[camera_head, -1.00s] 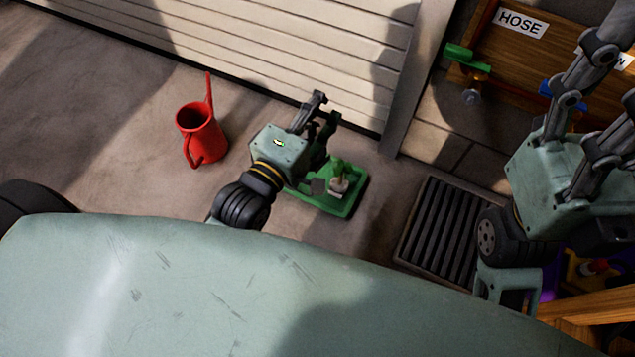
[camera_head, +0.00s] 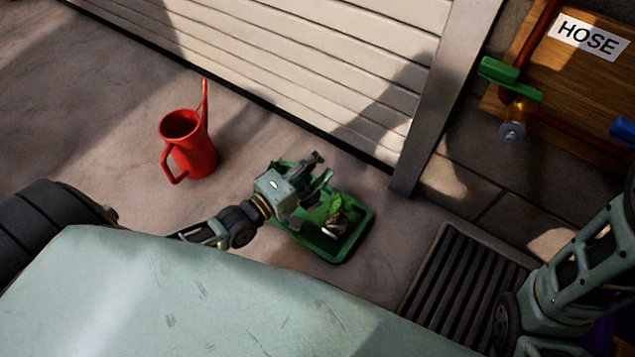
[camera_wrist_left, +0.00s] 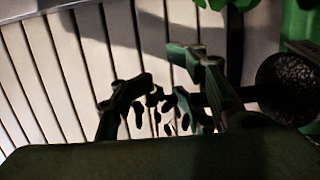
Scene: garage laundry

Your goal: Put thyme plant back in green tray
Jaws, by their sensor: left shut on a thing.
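The green tray (camera_head: 355,245) lies on the concrete floor near the roller door; a green edge at the right of the left wrist view also looks like it (camera_wrist_left: 300,25). My left gripper (camera_head: 322,190) is over the tray, shut on the thyme plant (camera_head: 335,222). The plant has green leaves and a pale pot, which appears tilted; I cannot tell whether the pot touches the tray. In the left wrist view, dark leaves (camera_wrist_left: 165,105) show between the fingers and a round dark soil surface (camera_wrist_left: 285,85) is to their right. My right gripper is out of view.
A red watering can (camera_head: 188,145) stands on the floor to the left. A dark slatted grate (camera_head: 460,285) lies right of the tray. A wooden board labelled HOSE (camera_head: 587,37) with a green-handled tap (camera_head: 510,78) is at the upper right.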

